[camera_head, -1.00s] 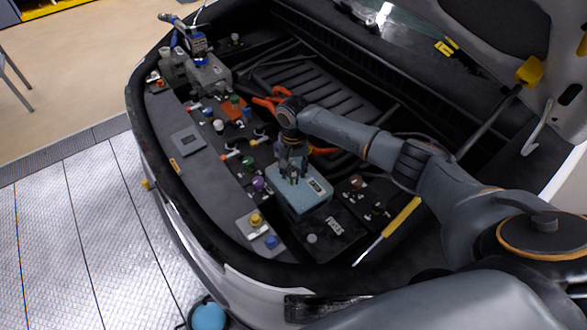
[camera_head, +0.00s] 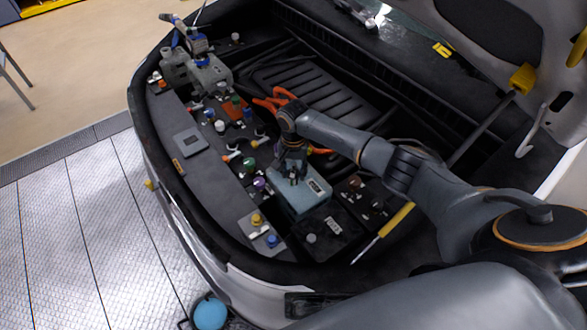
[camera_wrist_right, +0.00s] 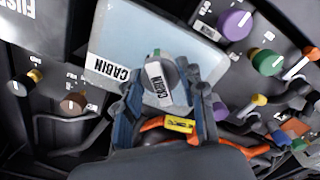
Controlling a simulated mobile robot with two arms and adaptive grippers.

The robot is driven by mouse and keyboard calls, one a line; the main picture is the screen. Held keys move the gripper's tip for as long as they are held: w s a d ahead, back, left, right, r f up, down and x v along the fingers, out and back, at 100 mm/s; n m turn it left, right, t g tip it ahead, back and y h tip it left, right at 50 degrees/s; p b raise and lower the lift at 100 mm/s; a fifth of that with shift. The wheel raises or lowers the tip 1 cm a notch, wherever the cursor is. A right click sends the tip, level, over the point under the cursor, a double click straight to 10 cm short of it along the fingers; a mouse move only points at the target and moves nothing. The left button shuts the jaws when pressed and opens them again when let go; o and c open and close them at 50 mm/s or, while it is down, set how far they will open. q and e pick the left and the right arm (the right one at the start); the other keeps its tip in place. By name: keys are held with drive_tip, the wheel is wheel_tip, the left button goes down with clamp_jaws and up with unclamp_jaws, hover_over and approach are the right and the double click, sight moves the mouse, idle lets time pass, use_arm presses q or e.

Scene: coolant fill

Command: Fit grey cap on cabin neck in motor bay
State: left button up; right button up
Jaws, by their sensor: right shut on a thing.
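My right gripper (camera_head: 294,173) points down over the pale blue-grey cabin tank (camera_head: 312,203) in the motor bay. In the right wrist view the tank (camera_wrist_right: 112,38) carries a CABIN label. There my right gripper (camera_wrist_right: 166,100) is shut on the grey cap (camera_wrist_right: 160,72), which has a white CABIN label and a small green mark. The cap lies over the tank's top in that view. The cabin neck is hidden, so I cannot tell whether the cap sits on it. My left gripper is not in view.
Purple (camera_wrist_right: 233,24) and green (camera_wrist_right: 267,61) caps stand close beside the tank. The black fuse box (camera_head: 332,228) and a yellow-handled screwdriver (camera_head: 396,220) lie on its near side. Orange cables (camera_head: 275,100) run behind it. The raised hood (camera_head: 490,30) hangs over the far side.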

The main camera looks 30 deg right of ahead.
sight(293, 170)
idle(0.7)
drive_tip(key=shift+m+p, duration=0.3)
drive_tip(key=shift+p, duration=0.05)
drive_tip(key=o, duration=1.1)
drive_tip(key=shift+f, duration=0.1)
drive_tip(key=shift+c, duration=0.2)
wheel_tip(293, 170, up, 12)
